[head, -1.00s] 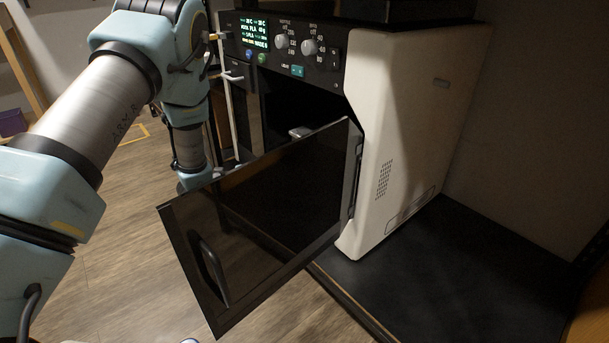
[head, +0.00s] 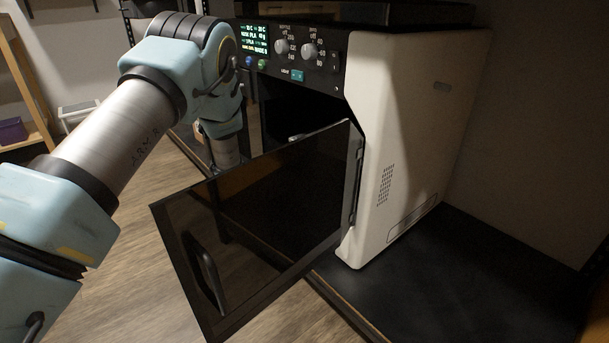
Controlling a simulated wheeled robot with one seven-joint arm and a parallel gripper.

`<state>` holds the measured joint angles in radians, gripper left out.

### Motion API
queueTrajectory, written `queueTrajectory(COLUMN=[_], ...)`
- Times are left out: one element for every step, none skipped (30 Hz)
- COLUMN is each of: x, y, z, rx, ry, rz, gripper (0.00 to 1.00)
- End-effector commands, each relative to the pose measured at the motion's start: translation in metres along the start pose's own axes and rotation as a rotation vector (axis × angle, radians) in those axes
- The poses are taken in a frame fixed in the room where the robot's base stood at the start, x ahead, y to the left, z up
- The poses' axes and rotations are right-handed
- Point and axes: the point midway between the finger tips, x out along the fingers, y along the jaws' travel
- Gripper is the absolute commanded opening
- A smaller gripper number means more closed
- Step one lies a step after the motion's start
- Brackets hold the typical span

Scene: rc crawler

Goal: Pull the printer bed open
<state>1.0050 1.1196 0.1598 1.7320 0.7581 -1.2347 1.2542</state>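The printer (head: 410,130) is a white and black box with a dark front panel, a lit green display (head: 255,40) and two knobs. Its dark glass door (head: 265,215) hangs open toward me, hinged on the right, with a black handle (head: 207,270). The chamber opening (head: 310,112) behind the door is black inside, and I cannot make out the bed. A small pale piece (head: 297,137) shows just above the door's top edge; I cannot tell what it is. My arm reaches down behind the door, and my gripper is hidden there.
The printer stands on a dark surface (head: 450,280) that is clear to its right. Wooden floor (head: 125,255) shows at the left and below the door. A wooden shelf with a purple box (head: 12,131) stands at the far left. The open door lies between me and the chamber.

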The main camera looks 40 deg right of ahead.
Motion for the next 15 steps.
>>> queueTrajectory(x=[-0.0001, -0.0002, -0.0002, -0.0003, -0.0003, -0.0003, -0.0003, -0.0003, -0.0003, -0.0004, -0.0004, -0.0004, -0.0004, -0.0004, -0.0004], y=[0.0001, 0.0001, 0.0001, 0.0001, 0.0001, 0.0001, 0.0001, 0.0001, 0.0001, 0.0001, 0.0001, 0.0001, 0.0001, 0.0001, 0.0001], z=[0.0000, 0.0001, 0.0001, 0.0001, 0.0001, 0.0001, 0.0001, 0.0001, 0.0001, 0.0001, 0.0001, 0.0001, 0.0001, 0.0001, 0.0002], rx=[0.000, 0.000, 0.000, 0.000, 0.000, 0.000, 0.000, 0.000, 0.000, 0.000, 0.000, 0.000, 0.000, 0.000, 0.000], ry=[0.000, 0.000, 0.000, 0.000, 0.000, 0.000, 0.000, 0.000, 0.000, 0.000, 0.000, 0.000, 0.000, 0.000, 0.000], rz=[0.000, 0.000, 0.000, 0.000, 0.000, 0.000, 0.000, 0.000, 0.000, 0.000, 0.000, 0.000, 0.000, 0.000, 0.000], gripper=[0.36, 0.33, 0.28, 0.25, 0.22, 0.17, 0.14, 0.10, 0.06, 0.03, 0.00, 0.00, 0.00, 0.00, 0.00])
